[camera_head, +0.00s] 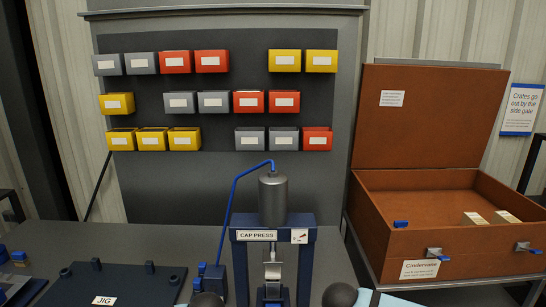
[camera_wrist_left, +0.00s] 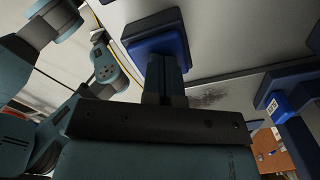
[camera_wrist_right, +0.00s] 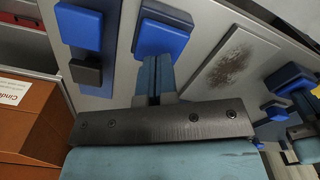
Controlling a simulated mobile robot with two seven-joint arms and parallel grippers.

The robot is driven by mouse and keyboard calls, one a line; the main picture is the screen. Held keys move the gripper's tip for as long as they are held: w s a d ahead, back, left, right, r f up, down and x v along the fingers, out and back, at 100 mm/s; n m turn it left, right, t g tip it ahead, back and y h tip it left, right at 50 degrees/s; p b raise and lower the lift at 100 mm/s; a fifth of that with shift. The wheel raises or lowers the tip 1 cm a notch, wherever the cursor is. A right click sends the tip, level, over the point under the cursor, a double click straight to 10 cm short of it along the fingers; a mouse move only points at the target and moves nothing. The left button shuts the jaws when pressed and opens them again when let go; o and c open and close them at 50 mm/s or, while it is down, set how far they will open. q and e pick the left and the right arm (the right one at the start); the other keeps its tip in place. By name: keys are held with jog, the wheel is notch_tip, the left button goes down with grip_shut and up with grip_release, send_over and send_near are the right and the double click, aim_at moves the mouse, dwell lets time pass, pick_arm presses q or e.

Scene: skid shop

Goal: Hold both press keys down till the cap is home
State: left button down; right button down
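The cap press (camera_head: 310,250) stands at the bench centre in the head view, a blue frame with a grey cylinder (camera_head: 273,200) above. A silvery part (camera_head: 272,271) shows inside it; I cannot tell the cap or its seating. My left gripper (camera_wrist_left: 165,66) is shut and empty, its tips against or just in front of a blue key (camera_wrist_left: 155,42) on a dark base. My right gripper (camera_wrist_right: 153,66) is shut and empty, its tips at the edge of another blue key (camera_wrist_right: 162,36). Contact and key depth cannot be told. Neither gripper shows in the head view.
A jig plate (camera_head: 120,283) lies left of the press. A brown open case (camera_head: 440,250) stands right, with small boxes inside. Bins hang on the dark back panel (camera_head: 235,105). In the right wrist view, another blue block (camera_wrist_right: 80,27) sits left of the key.

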jog(key=shift+f, duration=1.5)
dwell(0.8)
pick_arm(q)
notch_tip(320, 180, up, 8)
dwell(1.0)
pick_arm(e)
jog(key=shift+r, duration=4.05)
